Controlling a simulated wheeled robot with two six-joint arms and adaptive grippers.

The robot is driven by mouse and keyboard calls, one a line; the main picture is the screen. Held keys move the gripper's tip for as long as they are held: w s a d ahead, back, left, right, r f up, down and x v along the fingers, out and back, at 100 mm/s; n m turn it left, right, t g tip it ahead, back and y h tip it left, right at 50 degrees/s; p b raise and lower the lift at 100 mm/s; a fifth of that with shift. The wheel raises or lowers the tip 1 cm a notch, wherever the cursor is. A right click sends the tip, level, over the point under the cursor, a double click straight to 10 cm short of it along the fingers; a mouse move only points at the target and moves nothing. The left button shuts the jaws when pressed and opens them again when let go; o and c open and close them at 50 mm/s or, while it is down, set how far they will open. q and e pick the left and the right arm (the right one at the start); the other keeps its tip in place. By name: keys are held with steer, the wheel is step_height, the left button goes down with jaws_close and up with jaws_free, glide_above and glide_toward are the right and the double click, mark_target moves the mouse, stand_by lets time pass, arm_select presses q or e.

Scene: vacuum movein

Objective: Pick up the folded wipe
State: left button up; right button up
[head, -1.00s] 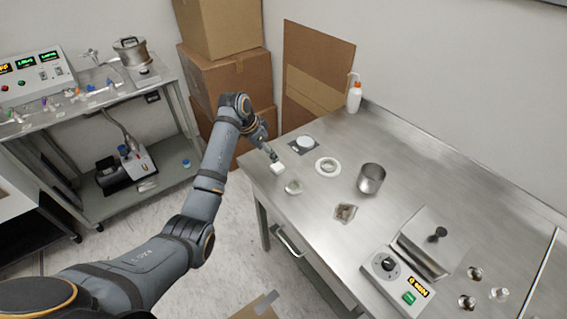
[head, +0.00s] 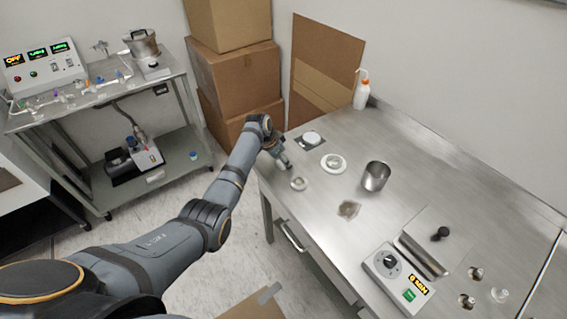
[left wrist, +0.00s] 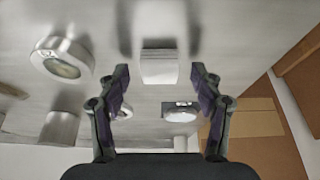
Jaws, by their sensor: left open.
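The folded wipe (left wrist: 159,66) is a small white block on the steel table. In the left wrist view it lies between and slightly beyond the fingertips. My left gripper (left wrist: 160,75) is open, one finger on each side, with visible gaps to the wipe. In the head view my left gripper (head: 286,166) is low over the table's far left corner. The gripper mostly hides the wipe there. My right gripper is not in view.
Close by on the steel table (head: 430,190) are a small dish (head: 298,184), a white ring-shaped item (head: 334,163) and a round white item (head: 312,138).

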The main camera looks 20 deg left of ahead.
arm_select(q)
steer(key=shift+c, duration=0.3)
steer(key=c, duration=0.9)
steer(key=shift+o, duration=0.2)
steer(key=shift+r, duration=0.15)
step_height(320, 180, up, 2)
steer(key=shift+r, duration=0.1)
steer(key=s+d+r, duration=0.1)
steer(key=s+r, duration=0.2)
steer(key=s, duration=0.1)
steer(key=s+d+r+b, duration=0.1)
steer(key=s+r, duration=0.3)
steer(key=s, duration=0.1)
steer(key=s+r+b, duration=0.1)
steer(key=s+r, duration=0.2)
steer(key=s, duration=0.1)
steer(key=shift+s+d+r, duration=0.2)
steer(key=shift+s+d, duration=0.2)
